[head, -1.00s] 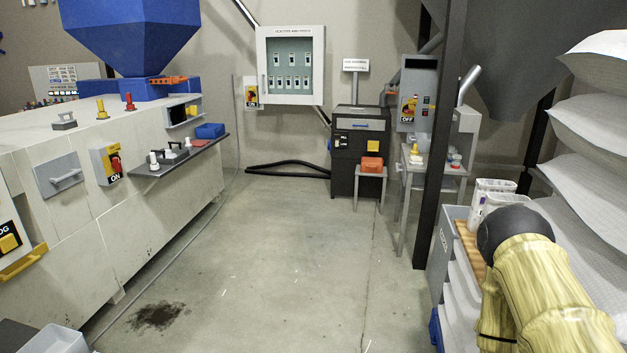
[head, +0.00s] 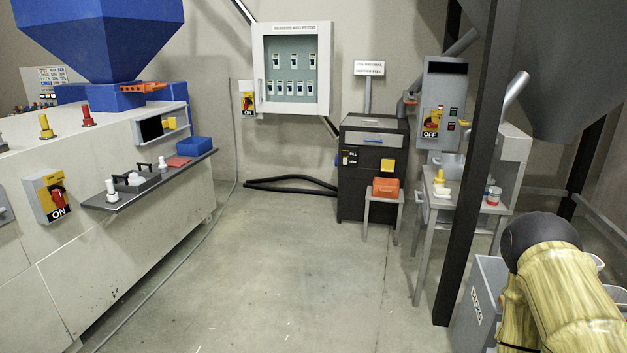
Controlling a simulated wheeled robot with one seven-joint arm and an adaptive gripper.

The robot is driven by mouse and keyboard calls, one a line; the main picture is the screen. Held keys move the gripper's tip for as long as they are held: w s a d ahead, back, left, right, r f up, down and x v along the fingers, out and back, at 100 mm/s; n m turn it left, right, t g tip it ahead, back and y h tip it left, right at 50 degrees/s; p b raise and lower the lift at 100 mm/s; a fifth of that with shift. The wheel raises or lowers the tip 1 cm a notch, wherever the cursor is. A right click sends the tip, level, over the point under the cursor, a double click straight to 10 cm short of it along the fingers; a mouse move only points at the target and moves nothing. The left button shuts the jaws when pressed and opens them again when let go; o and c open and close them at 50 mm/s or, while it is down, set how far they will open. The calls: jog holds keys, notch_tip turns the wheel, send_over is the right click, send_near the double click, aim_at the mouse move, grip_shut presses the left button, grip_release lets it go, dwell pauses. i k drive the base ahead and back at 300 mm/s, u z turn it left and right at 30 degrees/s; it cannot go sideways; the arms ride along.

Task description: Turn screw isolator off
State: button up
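Three isolator switches show, each a red knob on a yellow plate in a grey box. One (head: 50,195) is on the side of the cream machine at left and reads ON. A second isolator (head: 247,102) is on the back wall beside the cabinet and reads ON. A third isolator (head: 432,122) is on the grey panel at right and reads OFF. I cannot tell which one is called the screw isolator. My arm is at the lower right, but my gripper is out of view.
A dark post (head: 473,180) stands before the right bench. A grey shelf (head: 125,190) juts from the cream machine (head: 110,255). A glass-front cabinet (head: 327,70) hangs on the back wall. The middle floor (head: 260,270) is clear.

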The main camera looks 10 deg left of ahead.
aim_at(56, 191)
jog(key=u, duration=0.2)
jog(key=i, duration=1.6)
jog(key=u, duration=1.15)
jog(key=i, duration=0.8)
jog(key=u, duration=1.6)
jog(key=i, duration=0.75)
jog(key=u, duration=0.5)
